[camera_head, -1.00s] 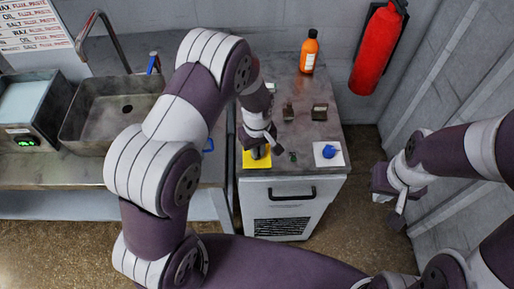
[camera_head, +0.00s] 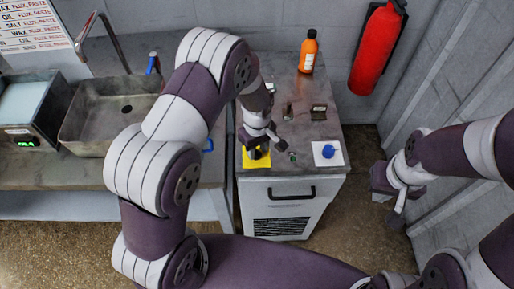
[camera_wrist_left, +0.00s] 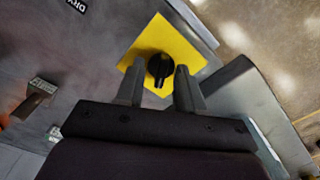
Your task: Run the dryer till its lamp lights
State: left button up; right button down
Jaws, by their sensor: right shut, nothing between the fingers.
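The dryer looks to be the white cabinet (camera_head: 262,190) with a dark handle and a grille. A black knob (camera_wrist_left: 160,68) sits on a yellow plate (camera_wrist_left: 150,38) at its top front left. My left gripper (camera_wrist_left: 159,80) is open over the plate, its two fingers apart on either side of the knob. In the head view it (camera_head: 268,143) partly covers the plate. A small dark greenish fitting (camera_head: 292,156) lies right of the plate; I cannot tell whether it is a lit lamp. My right gripper (camera_head: 396,217) is shut and empty, off to the right.
A blue knob on a white plate (camera_head: 328,161) is at the top's front right. Small metal fittings (camera_head: 319,112) stand behind. An orange bottle (camera_head: 308,52) stands at the back, with a red extinguisher (camera_head: 377,50) on the wall. A sink (camera_head: 115,108) is at left.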

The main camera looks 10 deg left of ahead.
aim_at(258, 151)
pick_arm(q)
notch_tip(258, 151, up, 13)
jog(key=b, duration=0.2)
jog(key=shift+f, duration=0.2)
jog(key=shift+s, duration=0.1)
dwell(0.3)
jog(key=s+a+m, duration=0.3)
jog(key=s+m, duration=0.2)
jog(key=s, duration=0.2)
jog(key=s+a+r+m+t, duration=0.1)
jog(key=s+a+m, duration=0.1)
jog(key=s+m, duration=0.2)
jog(key=s, duration=0.3)
jog(key=shift+a+m, duration=0.4)
jog(key=shift+w+r, duration=0.1)
